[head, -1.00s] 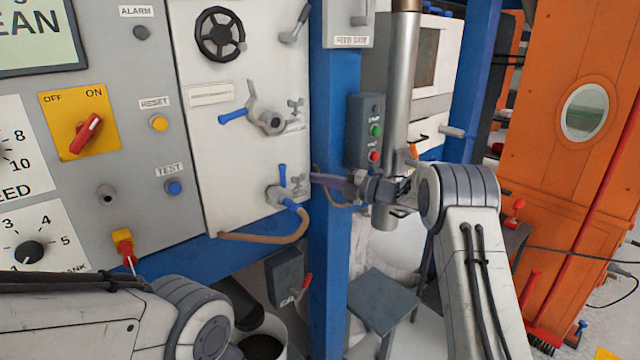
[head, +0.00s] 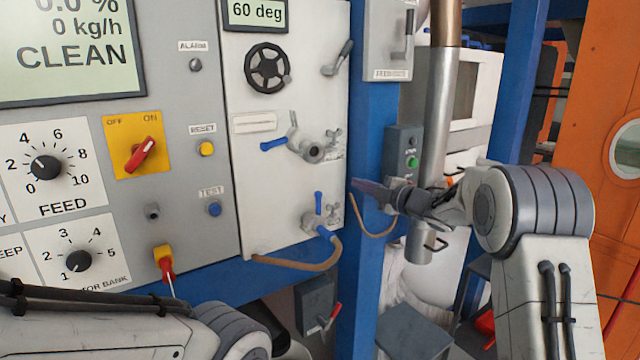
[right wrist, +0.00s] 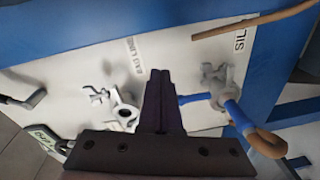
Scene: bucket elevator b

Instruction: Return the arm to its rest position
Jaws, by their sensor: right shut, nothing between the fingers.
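My right gripper (head: 372,188) is in front of the blue post, with its fingers pointing left toward the white valve panel (head: 240,200). In the right wrist view its dark fingers (right wrist: 160,80) are together with nothing between them. They show in front of the valve panel, between the upper valve (right wrist: 122,112) and the lower blue-handled valve with a hose (right wrist: 225,92). I cannot tell exactly how far they are from the panel. My left arm shows at the lower left of the head view, but its gripper is out of view.
The grey control panel (head: 180,90) stands at the left, with a red switch (head: 141,153), dials and buttons. A blue post (head: 362,270), a vertical metal pipe (head: 436,110) and a button box (head: 404,140) are close to my right arm. A grey stool (head: 415,330) stands below.

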